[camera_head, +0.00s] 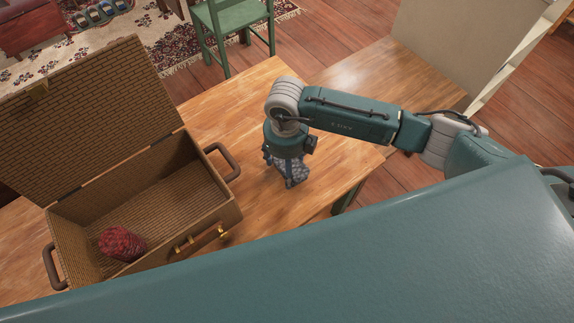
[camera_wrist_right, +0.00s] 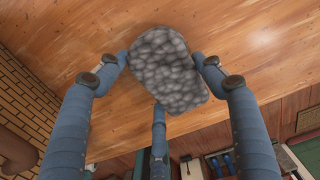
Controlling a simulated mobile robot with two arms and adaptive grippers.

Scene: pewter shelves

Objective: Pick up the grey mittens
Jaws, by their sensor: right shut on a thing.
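The grey mittens (camera_wrist_right: 168,72) show as a mottled, knobbly grey bundle in the right wrist view. In the head view the grey mittens (camera_head: 294,170) are below my right wrist, over the table's right part. I cannot tell whether the mittens touch the table. My left gripper is in neither view.
An open wicker case (camera_head: 228,212) stands on the wooden table (camera_head: 235,105), left of my right gripper, with a red knitted bundle (camera_head: 122,243) inside. A green chair (camera_head: 233,28) stands behind the table. The tabletop around the mittens is clear.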

